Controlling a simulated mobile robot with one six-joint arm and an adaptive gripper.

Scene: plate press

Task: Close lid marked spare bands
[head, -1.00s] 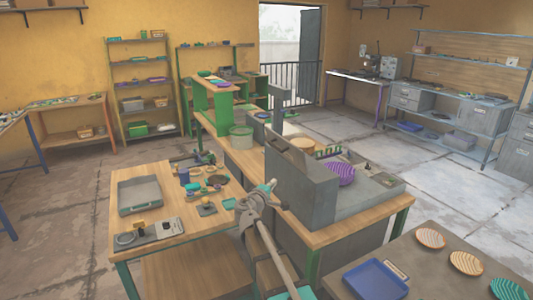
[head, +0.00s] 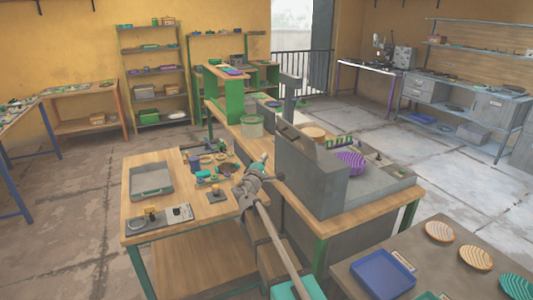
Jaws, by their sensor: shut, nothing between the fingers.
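I cannot read a "spare bands" mark on anything in the head view, and I cannot pick out that lid. My gripper (head: 257,168) is at the far end of my arm, small and seen from behind. It is over the gap between the left wooden table (head: 190,232) and the grey press bench (head: 378,208). Its fingers are hard to make out; it appears shut and empty. My arm hides part of the left table's right edge.
A grey tray (head: 151,193), a small device (head: 160,218) and several small parts are on the left table. The tall grey press housing (head: 318,185) stands to the right of my gripper. A blue tray (head: 383,274) lies at front right.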

